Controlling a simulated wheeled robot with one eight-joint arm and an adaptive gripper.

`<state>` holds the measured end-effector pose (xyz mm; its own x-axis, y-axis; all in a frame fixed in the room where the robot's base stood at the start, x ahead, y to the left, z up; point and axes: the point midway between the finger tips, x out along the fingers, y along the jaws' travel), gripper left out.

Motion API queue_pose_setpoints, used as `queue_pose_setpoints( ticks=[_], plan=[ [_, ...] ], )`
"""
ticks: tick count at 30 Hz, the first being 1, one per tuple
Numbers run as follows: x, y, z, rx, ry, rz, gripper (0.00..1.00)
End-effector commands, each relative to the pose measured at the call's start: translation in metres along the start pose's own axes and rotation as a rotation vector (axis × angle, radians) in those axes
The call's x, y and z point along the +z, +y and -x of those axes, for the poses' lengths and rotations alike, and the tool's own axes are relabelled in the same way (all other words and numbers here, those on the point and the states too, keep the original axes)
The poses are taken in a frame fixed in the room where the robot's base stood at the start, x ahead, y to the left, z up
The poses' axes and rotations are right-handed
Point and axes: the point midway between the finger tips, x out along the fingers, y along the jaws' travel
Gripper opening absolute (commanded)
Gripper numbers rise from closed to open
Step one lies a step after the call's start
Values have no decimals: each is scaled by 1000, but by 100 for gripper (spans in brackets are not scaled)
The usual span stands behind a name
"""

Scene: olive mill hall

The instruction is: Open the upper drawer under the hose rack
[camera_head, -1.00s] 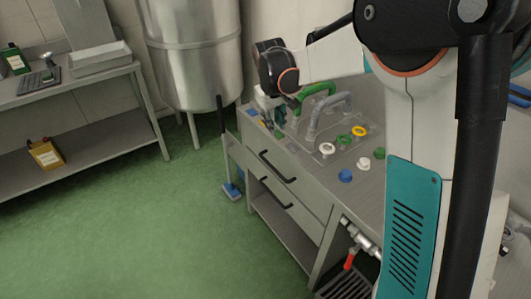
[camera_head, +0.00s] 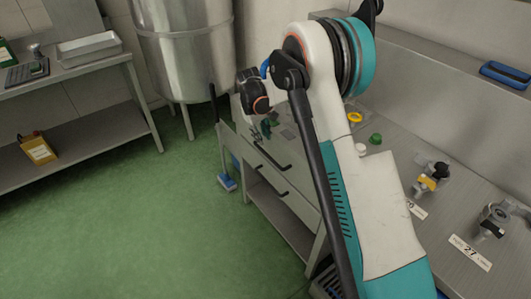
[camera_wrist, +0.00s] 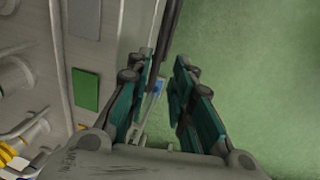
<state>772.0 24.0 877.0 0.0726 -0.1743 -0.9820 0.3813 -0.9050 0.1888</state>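The upper drawer is in the front of the grey metal bench, with a black bar handle (camera_head: 270,156). The lower drawer below it has its own black handle (camera_head: 271,187). Both drawers look shut. My gripper (camera_head: 265,128) is at the bench's left end, just above and left of the upper handle, pointing down. In the wrist view my gripper (camera_wrist: 167,78) has its two teal fingers apart, with green floor and a blue patch between them. Dark bars show at the fingertips; I cannot tell whether one is the handle. My arm hides much of the bench top.
A broom with a blue foot (camera_head: 227,182) stands at the bench's left end. A steel tank (camera_head: 187,50) stands behind. Valve fittings (camera_head: 432,176) are on the bench top at right. A shelf table (camera_head: 90,66) is at left. The green floor in front is clear.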

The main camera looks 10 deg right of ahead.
Motion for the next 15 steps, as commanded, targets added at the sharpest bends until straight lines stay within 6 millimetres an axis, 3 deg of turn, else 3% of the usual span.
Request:
queue_pose_setpoints(
  ticks=[6, 15],
  plan=[
    [0, -1, -48, 0, 1, 0, 21],
    [0, 0, -90, 0, 1, 0, 21]
  ],
)
